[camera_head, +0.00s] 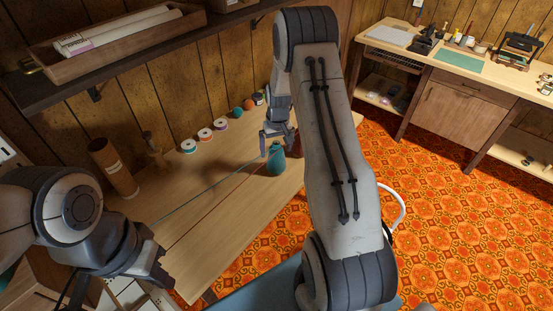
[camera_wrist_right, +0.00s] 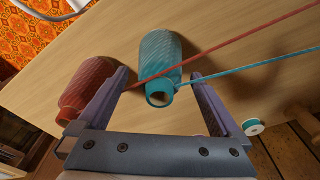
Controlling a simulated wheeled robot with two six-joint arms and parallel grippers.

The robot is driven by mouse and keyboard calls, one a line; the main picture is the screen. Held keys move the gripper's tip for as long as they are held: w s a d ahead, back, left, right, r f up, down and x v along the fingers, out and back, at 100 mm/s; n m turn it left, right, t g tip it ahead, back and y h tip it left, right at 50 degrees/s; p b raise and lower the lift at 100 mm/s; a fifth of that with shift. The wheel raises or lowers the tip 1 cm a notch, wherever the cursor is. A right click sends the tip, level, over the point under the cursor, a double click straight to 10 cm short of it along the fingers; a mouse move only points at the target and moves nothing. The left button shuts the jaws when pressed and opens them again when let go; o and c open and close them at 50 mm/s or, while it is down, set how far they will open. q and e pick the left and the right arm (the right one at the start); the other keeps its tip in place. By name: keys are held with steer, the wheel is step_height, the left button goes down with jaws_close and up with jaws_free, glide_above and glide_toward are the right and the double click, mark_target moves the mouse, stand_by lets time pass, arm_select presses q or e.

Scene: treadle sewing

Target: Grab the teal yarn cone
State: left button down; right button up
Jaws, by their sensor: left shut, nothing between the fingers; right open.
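The teal yarn cone (camera_head: 276,160) stands on the wooden table, near its right end in the head view. In the right wrist view the teal yarn cone (camera_wrist_right: 160,62) lies between the spread fingers of my right gripper (camera_wrist_right: 163,88), its narrow open end towards the palm. My right gripper (camera_head: 277,146) is open, right at the cone's top, with clear gaps to the fingers. A red yarn cone (camera_wrist_right: 86,88) is beside it, just outside the left finger in the wrist view. My left gripper (camera_head: 160,262) is shut and empty at the table's front left.
Teal and red threads stretch across the wooden table (camera_head: 200,215). A brown cylinder (camera_head: 113,168) stands at the left. A shelf with a wooden tray (camera_head: 125,50) hangs above. The table's middle is otherwise clear.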

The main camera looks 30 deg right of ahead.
steer(key=shift+w+f, duration=0.15)
steer(key=shift+f, duration=1.05)
steer(key=c, duration=1.4)
arm_select(q)
steer(key=shift+r, duration=0.3)
arm_select(e)
steer(key=shift+c, duration=0.2)
steer(key=shift+r, duration=0.15)
